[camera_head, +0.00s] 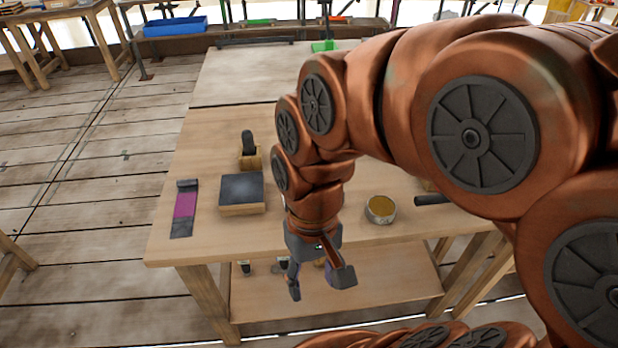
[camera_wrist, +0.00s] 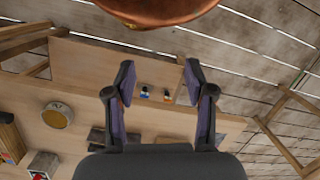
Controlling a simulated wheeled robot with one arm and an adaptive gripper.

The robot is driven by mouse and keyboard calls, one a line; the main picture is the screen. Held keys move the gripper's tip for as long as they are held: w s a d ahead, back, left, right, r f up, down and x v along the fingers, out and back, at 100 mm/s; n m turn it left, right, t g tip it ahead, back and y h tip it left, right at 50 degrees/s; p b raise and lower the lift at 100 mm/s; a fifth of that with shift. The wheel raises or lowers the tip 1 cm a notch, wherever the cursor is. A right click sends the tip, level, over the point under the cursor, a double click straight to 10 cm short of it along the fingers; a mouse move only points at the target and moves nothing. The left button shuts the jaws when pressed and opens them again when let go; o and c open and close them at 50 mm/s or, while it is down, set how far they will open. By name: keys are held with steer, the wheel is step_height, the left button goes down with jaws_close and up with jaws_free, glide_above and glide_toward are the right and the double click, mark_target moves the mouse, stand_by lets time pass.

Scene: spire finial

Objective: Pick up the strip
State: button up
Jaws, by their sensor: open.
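The strip (camera_head: 184,207) looks flat and narrow, magenta in the middle with dark grey ends. It lies on the workbench (camera_head: 220,243) near its left edge, to the left of a dark-topped block. My gripper (camera_head: 319,283) is open and points down in front of the bench's front edge, well to the right of the strip and apart from it. In the wrist view my gripper (camera_wrist: 159,76) shows its two fingers spread with nothing held between them. I cannot make out the strip in the wrist view.
The dark-topped block (camera_head: 241,192) and a wooden holder (camera_head: 250,159) with a dark upright piece stand right of the strip. A round tin (camera_head: 380,209) stands right of my arm. Small bottles (camera_wrist: 145,93) sit on the lower shelf (camera_head: 380,290). Bare tabletop surrounds the strip.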

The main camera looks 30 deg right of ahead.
steer(key=w+a+m+y+b, duration=0.3)
steer(key=w+m+y+b, duration=0.15)
steer(key=w, duration=0.95)
steer(key=w+d+m+t+y+b, duration=0.1)
steer(key=w+d+m+y+b, duration=0.1)
steer(key=w+d+m+y, duration=0.65)
steer(key=w+d+f+m+t+b, duration=0.1)
steer(key=w+d+f+m+t, duration=0.1)
steer(key=d, duration=0.6)
steer(key=w+d+f+m+t+h+b, duration=0.1)
steer(key=w+d+f+m+t+b, duration=0.1)
steer(key=d+f, duration=0.5)
steer(key=w+d+f+m+t+h+b, duration=0.1)
steer(key=w+d+f+m+t+b, duration=0.1)
steer(key=d, duration=0.9)
steer(key=shift+w+d+f+m+t, duration=0.15)
steer(key=shift+w+f+m+t, duration=0.3)
steer(key=shift+f+m, duration=0.4)
steer(key=shift+w+d+f+m+t, duration=0.1)
steer(key=shift+w+f+m+t, duration=0.15)
steer(key=shift+w+f+m, duration=0.55)
steer(key=shift+x, duration=3.65)
steer(key=shift+s, duration=0.1)
